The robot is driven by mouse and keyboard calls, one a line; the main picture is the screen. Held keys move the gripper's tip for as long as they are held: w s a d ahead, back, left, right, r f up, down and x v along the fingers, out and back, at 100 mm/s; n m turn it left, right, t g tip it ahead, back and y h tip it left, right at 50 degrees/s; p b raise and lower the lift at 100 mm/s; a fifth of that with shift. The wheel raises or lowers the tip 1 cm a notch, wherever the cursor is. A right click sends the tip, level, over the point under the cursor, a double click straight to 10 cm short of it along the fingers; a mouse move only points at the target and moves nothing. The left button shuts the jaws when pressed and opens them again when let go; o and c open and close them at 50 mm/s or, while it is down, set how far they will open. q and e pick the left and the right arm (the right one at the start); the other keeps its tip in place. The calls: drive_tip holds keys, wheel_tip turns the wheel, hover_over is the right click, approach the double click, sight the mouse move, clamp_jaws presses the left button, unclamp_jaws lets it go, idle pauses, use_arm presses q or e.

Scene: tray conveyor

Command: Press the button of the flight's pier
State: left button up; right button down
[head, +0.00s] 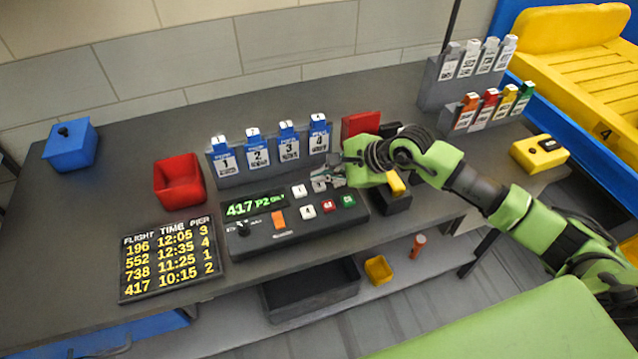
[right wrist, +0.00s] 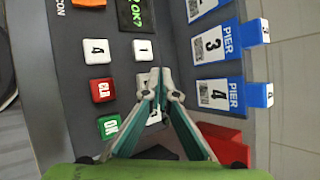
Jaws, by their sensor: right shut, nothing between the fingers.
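The dark button panel (head: 292,236) lies on the table. Its green display (head: 254,205) reads 417 P2 OK?. White button 1 (head: 299,190) and button 4 (head: 308,211), a red button (head: 328,205) and a green button (head: 347,200) show; the green one reads OK in the right wrist view (right wrist: 109,127). My right gripper (head: 324,177) is shut and empty, its tips over the top button row beside 1, partly hiding the buttons there. The flight board (head: 170,262) lists 417 at 10:15, pier 2. My left gripper is not in view.
Blue pier tags 1 to 4 stand in a grey rack (head: 236,179) behind the panel. A red bin (head: 180,182) and a blue box (head: 72,147) are left. A yellow box with a black button (head: 540,153) is right.

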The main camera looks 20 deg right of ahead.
sight(322, 186)
drive_tip(key=shift+r+p, duration=1.2)
drive_tip(key=shift+r, duration=1.3)
